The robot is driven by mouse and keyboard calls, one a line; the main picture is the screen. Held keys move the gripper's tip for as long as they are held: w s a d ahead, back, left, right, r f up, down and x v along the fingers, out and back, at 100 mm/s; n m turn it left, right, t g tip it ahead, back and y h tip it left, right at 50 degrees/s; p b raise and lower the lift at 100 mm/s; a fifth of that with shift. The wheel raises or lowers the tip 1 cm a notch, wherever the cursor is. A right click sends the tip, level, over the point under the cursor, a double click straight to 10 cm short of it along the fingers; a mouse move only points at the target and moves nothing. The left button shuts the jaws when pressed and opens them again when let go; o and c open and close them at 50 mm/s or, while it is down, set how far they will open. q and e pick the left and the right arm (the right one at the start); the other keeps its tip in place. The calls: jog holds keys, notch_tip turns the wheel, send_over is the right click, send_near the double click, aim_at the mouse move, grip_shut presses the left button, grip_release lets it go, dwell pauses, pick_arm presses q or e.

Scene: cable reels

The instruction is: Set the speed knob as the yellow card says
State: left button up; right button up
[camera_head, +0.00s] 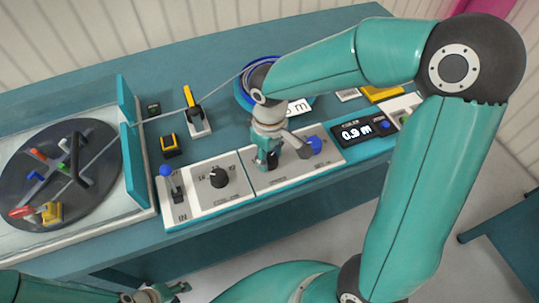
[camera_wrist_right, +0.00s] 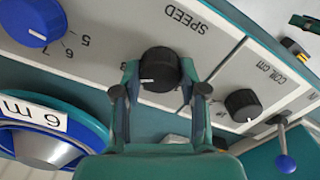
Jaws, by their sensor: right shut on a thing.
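The black speed knob (camera_wrist_right: 160,68) sits under the printed word SPEED on the light panel, with a white pointer line on it. My right gripper (camera_wrist_right: 160,88) has its two fingers on either side of this knob and is shut on it.
A blue knob (camera_head: 315,145) is right of my right gripper, and another black knob (camera_head: 218,177) left of it. A blue-tipped lever (camera_head: 166,171) stands further left.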

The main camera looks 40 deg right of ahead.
aim_at(270, 157)
jog(key=shift+w+r, duration=0.1)
jog(key=o, duration=1.1)
jog(key=shift+o, duration=0.2)
notch_tip(270, 157, up, 12)
